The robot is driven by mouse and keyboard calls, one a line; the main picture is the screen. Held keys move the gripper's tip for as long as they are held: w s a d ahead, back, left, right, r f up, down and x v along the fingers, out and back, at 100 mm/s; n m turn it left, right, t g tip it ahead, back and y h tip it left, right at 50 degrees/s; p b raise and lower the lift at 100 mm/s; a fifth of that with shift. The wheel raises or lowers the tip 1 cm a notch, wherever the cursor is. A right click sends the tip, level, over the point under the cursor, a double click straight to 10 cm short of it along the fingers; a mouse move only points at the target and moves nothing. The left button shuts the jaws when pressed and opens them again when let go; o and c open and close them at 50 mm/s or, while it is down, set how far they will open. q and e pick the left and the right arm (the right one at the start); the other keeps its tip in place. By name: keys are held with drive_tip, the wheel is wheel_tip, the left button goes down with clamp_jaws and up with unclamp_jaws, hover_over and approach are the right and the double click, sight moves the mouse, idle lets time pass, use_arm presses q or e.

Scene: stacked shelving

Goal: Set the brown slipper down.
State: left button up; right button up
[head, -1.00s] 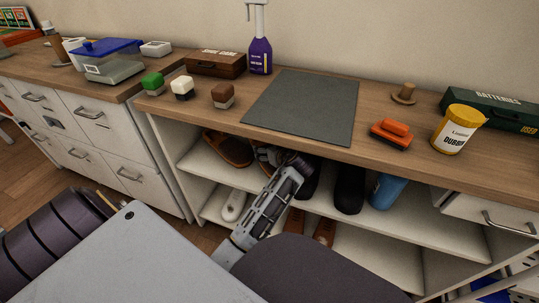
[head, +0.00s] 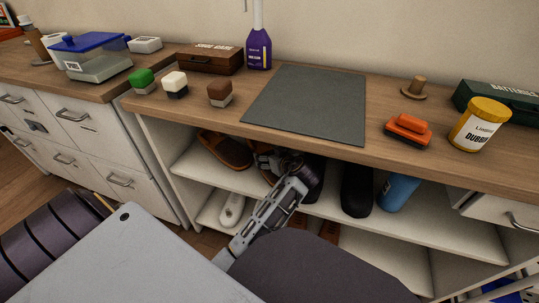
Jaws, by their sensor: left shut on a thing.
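One brown slipper (head: 226,151) with an orange-brown inside lies on the upper shelf of the open cabinet at its left end. A second brown slipper (head: 268,176) shows in part right beside it, mostly hidden behind my left gripper. My left gripper (head: 264,158) reaches in under the worktop and is shut on this second slipper. It is low over the upper shelf (head: 225,178); I cannot tell whether the slipper touches the board. My right gripper is out of view.
Dark footwear (head: 357,190) and a blue cylinder (head: 397,192) stand to the right on the same shelf. The worktop edge (head: 300,143) overhangs the gripper. A grey mat (head: 306,103), brushes and a yellow tub (head: 480,124) are on top. A white shoe (head: 232,210) lies below.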

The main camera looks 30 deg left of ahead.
use_arm(q)
drive_tip(key=o, duration=1)
drive_tip(key=shift+o, duration=0.2)
drive_tip(key=shift+r, duration=0.1)
